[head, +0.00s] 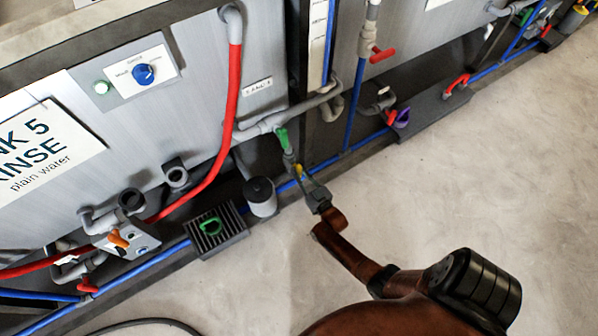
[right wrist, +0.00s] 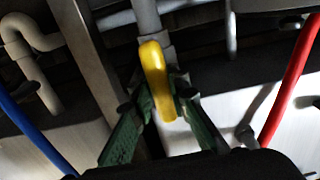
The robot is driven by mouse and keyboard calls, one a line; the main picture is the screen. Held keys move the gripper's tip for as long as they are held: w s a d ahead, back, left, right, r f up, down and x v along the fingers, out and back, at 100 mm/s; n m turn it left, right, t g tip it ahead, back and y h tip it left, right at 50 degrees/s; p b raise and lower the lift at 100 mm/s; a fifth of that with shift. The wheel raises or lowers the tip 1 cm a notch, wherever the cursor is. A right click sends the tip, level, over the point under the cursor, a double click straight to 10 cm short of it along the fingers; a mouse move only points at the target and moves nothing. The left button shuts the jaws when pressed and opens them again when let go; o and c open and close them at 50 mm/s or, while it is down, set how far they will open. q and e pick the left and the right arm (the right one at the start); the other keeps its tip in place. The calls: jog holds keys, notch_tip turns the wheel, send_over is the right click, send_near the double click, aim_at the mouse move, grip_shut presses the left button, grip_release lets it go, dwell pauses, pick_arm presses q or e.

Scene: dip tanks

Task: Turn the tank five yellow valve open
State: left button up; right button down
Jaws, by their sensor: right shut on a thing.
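The yellow valve handle (right wrist: 157,80) shows large in the right wrist view, curved and tilted, beside a grey vertical pipe (right wrist: 147,18). My right gripper (right wrist: 163,95) has its two green-padded fingers on either side of the handle's lower part and is shut on it. In the head view only a small bit of the yellow handle (head: 299,171) shows at my right gripper (head: 302,178), low in front of the tank five rinse panel (head: 40,150). The fingers hide much of the handle there. My left gripper is not in view.
A green valve handle (head: 282,138) sits just above my right gripper. A grey canister (head: 261,196) stands close on its left. A red hose (head: 228,105) and a blue pipe (head: 355,105) run nearby. The floor (head: 460,170) at right is clear.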

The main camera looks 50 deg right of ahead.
jog(key=shift+a, duration=0.1)
jog(key=c, duration=1.8)
grip_release()
jog(key=shift+c, duration=0.2)
jog(key=shift+s, duration=0.1)
jog(key=v, duration=1.1)
jog(key=shift+s, duration=0.4)
